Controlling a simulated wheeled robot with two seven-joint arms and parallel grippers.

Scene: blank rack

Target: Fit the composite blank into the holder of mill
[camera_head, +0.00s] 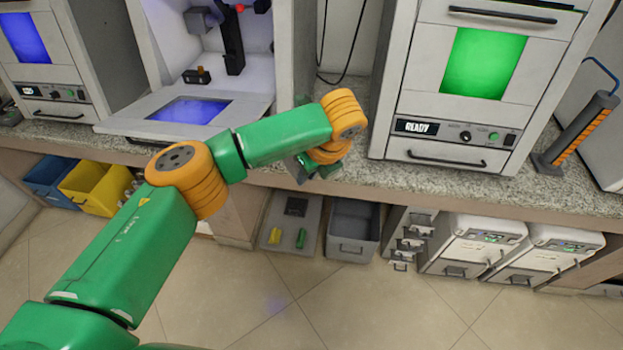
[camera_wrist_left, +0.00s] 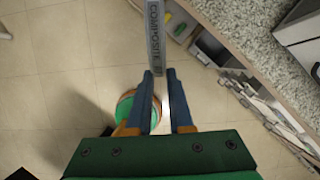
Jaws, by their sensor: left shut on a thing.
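The composite blank (camera_wrist_left: 155,38) is a flat grey bar with "COMPOSITE" lettered along it in the left wrist view. My left gripper (camera_wrist_left: 160,76) is shut on its near end, and the bar points away from the fingertips. In the head view my left gripper (camera_head: 316,168) is mostly hidden behind its wrist, over the counter's front edge, and I cannot make out the blank there. An open machine (camera_head: 284,62), perhaps the mill, stands behind it to the left. Inside is a small black block with an orange-brown piece (camera_head: 203,73), perhaps a holder. My right gripper is not in view.
The machine's lowered door (camera_head: 120,122) juts over the granite counter (camera_head: 385,178). A closed machine with a green window and "READY" display (camera_head: 416,127) stands right. An orange-black upright tool (camera_head: 580,130) is farther right. Bins, including a yellow one (camera_head: 98,190), sit under the counter.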

